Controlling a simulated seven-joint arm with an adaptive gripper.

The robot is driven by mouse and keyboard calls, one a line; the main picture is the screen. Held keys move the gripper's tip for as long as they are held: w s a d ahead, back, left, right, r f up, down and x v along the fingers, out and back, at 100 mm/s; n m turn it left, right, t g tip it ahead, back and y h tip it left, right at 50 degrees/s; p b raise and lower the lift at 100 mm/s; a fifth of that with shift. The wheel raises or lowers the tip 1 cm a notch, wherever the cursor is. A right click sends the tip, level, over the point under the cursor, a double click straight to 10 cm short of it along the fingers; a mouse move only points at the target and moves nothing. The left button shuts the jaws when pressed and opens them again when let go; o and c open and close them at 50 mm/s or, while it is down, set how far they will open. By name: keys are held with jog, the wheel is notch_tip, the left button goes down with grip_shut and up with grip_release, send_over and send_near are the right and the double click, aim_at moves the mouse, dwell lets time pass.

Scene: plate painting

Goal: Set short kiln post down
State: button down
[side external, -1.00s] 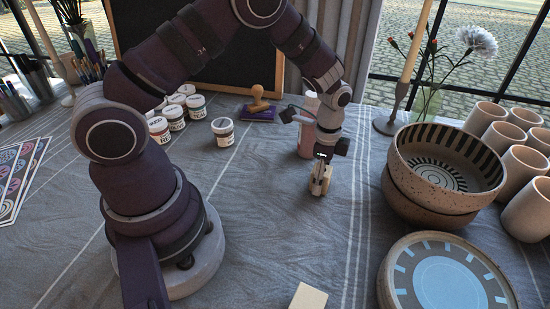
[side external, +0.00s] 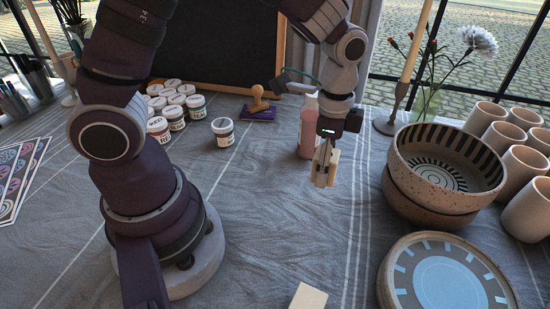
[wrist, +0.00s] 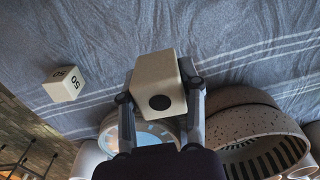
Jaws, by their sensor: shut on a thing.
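The short kiln post, a cream block, is clamped in my gripper (side external: 325,172). In the side external view the post (side external: 332,168) hangs in front of the pink bottle, apparently above the cloth. In the wrist view the post (wrist: 155,82) sits between the two fingers of my gripper (wrist: 162,96), with a black dot on its near face. A second cream block (side external: 308,297) stands on the cloth at the front edge. In the wrist view this block (wrist: 64,85) shows the marking 50.
Stacked speckled bowls (side external: 442,180) and a decorated plate (side external: 440,278) stand to the right, with several cups (side external: 525,175) behind. A pink bottle (side external: 308,130), a stamp (side external: 259,103) and paint jars (side external: 223,130) are behind. The middle cloth (side external: 270,220) is clear.

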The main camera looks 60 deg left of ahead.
send_over(294, 246)
jog(key=f, duration=0.1)
jog(key=shift+n, duration=0.4)
notch_tip(294, 246, down, 8)
jog(key=shift+f, duration=0.1)
jog(key=shift+f, duration=0.1)
jog(key=c, duration=0.7)
grip_release()
jog(key=shift+o, duration=0.2)
notch_tip(294, 246, up, 12)
jog(key=s+a+r+n+t, duration=0.1)
jog(key=a+r+n+t, duration=0.4)
jog(key=a+r+n, duration=0.3)
jog(key=shift+a+r+n+t, duration=0.3)
jog(key=shift+a+r+n, duration=0.1)
jog(key=shift+n, duration=0.1)
